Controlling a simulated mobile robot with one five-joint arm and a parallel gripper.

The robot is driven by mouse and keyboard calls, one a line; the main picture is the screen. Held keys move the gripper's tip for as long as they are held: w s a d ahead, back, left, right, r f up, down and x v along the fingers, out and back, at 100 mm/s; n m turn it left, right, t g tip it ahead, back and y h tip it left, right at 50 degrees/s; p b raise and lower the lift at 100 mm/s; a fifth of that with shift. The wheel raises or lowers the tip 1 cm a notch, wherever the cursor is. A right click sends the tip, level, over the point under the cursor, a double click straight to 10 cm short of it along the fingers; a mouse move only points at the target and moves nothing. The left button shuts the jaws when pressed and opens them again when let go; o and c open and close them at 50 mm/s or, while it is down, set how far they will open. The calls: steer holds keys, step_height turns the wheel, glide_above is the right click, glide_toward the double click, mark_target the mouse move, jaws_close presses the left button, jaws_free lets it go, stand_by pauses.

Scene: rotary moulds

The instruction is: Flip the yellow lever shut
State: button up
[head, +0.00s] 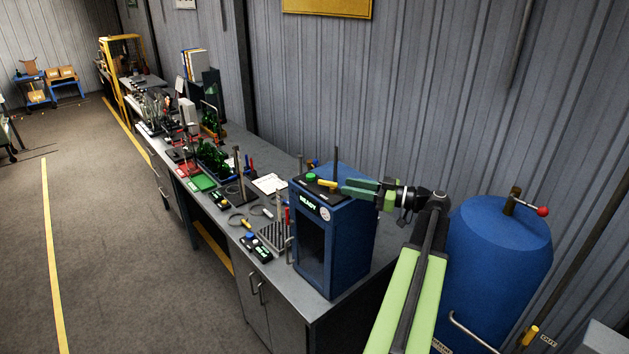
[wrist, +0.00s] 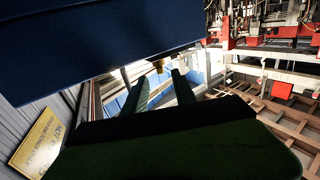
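The yellow lever (head: 325,185) lies on the dark top panel of a blue cabinet, beside a round green knob (head: 311,177). My gripper (head: 343,188) reaches in from the right over the cabinet top, with its fingertips close to the lever's right end. In the wrist view, my two fingers (wrist: 160,82) stand apart with a gap between them.
The blue cabinet (head: 345,245) has a lit display and stands at the near end of a grey bench. A thin dark rod rises behind the lever. A blue tank (head: 500,250) with a red-knobbed handle stands at the right.

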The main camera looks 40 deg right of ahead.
mark_target(317, 189)
steer(key=x, duration=1.1)
steer(key=shift+a, duration=0.1)
jaws_close()
